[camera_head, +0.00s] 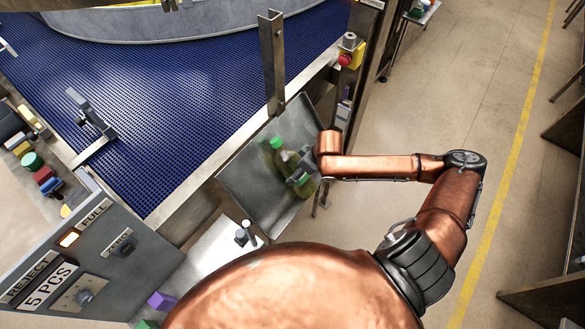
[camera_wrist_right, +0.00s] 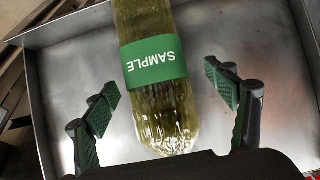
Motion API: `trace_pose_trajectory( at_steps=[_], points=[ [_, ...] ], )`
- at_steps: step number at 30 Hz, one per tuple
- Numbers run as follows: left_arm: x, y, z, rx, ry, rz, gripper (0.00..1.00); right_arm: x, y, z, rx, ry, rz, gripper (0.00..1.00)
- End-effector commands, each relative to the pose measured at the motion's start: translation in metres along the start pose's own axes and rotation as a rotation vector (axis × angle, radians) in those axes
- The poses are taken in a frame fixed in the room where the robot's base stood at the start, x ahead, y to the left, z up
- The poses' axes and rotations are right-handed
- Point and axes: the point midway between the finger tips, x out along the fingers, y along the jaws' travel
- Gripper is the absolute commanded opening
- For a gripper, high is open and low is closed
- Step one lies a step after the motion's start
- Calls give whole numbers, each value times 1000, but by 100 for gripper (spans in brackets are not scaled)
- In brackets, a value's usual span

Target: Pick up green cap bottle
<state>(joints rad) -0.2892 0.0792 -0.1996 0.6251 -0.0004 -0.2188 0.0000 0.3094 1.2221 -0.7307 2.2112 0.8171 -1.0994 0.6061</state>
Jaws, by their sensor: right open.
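A bottle with a green cap (camera_head: 277,142) lies in the metal tray (camera_head: 243,180) beside the conveyor. In the right wrist view a yellow-green bottle (camera_wrist_right: 160,108) with a green SAMPLE label lies on the grey tray floor. My right gripper (camera_wrist_right: 166,95) is open, with one finger on each side of this bottle's lower end and gaps on both sides. The bottle's cap is outside this view. My left gripper is not in view.
The blue conveyor (camera_head: 180,90) runs behind the tray, with a metal post (camera_head: 272,62) at its edge. A control panel (camera_head: 85,262) stands at lower left. A red button on a yellow box (camera_head: 347,57) is behind the tray.

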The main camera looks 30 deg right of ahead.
Motion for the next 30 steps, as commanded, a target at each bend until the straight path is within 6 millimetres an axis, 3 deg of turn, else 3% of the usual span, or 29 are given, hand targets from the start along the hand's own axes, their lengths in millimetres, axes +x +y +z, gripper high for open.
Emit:
trace_pose_trajectory(
  at_steps=[3, 8, 13, 20, 23, 30],
  points=[
    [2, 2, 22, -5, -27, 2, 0, 13, 3, 6, 10, -3, 2, 78],
    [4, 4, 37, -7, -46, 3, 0, 33, 6, 7, 14, -3, 5, 78],
    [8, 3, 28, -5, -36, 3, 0, 56, 6, 6, 11, -2, 4, 78],
    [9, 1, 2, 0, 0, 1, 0, 62, 6, 6, 8, -2, 5, 78],
    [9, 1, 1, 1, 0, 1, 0, 62, 6, 5, 7, -2, 4, 78],
    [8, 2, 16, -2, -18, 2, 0, 61, 5, 5, 7, -2, 4, 61]
  ],
)
